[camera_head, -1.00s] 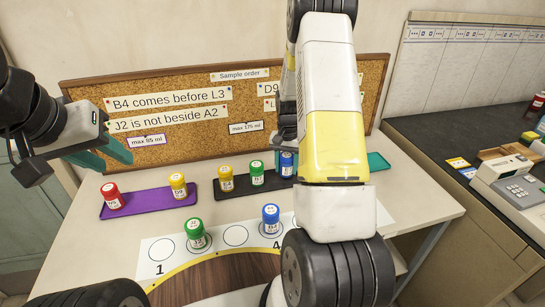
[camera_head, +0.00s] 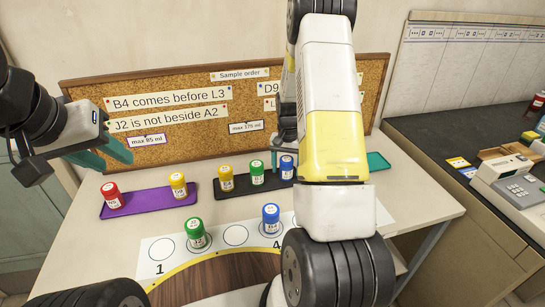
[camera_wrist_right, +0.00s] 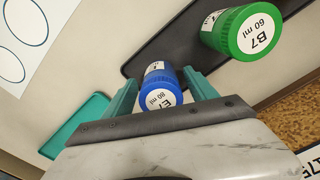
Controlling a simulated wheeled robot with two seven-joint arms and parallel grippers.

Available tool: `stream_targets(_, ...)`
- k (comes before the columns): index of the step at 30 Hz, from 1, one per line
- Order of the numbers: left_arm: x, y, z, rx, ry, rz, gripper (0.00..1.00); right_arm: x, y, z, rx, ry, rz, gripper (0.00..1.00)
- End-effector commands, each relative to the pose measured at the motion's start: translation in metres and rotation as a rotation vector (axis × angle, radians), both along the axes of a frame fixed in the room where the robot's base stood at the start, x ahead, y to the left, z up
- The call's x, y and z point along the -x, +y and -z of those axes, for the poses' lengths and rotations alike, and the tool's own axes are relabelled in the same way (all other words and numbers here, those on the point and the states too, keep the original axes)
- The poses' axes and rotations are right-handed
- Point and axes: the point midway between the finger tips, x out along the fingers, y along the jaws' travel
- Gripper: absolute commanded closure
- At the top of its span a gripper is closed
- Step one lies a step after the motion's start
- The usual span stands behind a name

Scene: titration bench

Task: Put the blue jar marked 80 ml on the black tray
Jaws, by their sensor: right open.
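The blue jar marked 80 ml (camera_wrist_right: 161,86) stands upright at the right end of the black tray (camera_wrist_right: 172,50); it also shows in the head view (camera_head: 287,168). My right gripper (camera_wrist_right: 163,88) is open, with one teal finger on each side of the jar, close to it. In the head view my right arm hides most of that gripper. A yellow jar (camera_head: 226,178) and a green jar marked B7, 60 ml (camera_wrist_right: 254,34) also stand on the black tray. My left gripper (camera_head: 112,155) hangs empty above the purple tray's left side, its fingers apart.
The purple tray (camera_head: 150,204) holds a red jar (camera_head: 112,196) and a yellow jar (camera_head: 178,186). A green jar (camera_head: 195,233) and another blue jar (camera_head: 271,218) stand on the numbered white sheet (camera_head: 151,263). A teal tray (camera_head: 378,161) lies right of my right arm.

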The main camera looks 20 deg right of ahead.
Motion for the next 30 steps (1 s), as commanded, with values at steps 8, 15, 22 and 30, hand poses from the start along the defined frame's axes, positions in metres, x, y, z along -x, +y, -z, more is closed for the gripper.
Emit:
stream_targets(8,0.000,0.000,0.000,0.000,0.000,0.000,0.64,-0.002,0.000,-0.060,0.000,-0.007,0.000,0.34)
stream_targets(15,0.000,0.000,0.000,0.000,0.000,0.000,0.64,-0.001,0.000,-0.100,0.000,-0.004,0.000,0.34)
stream_targets(22,0.000,0.000,0.000,0.000,0.000,0.000,0.64,0.005,0.007,-0.129,-0.009,-0.027,-0.018,0.34)
stream_targets(30,0.000,0.000,0.000,0.000,0.000,0.000,0.64,0.061,0.055,-0.232,-0.058,-0.204,-0.173,0.34)
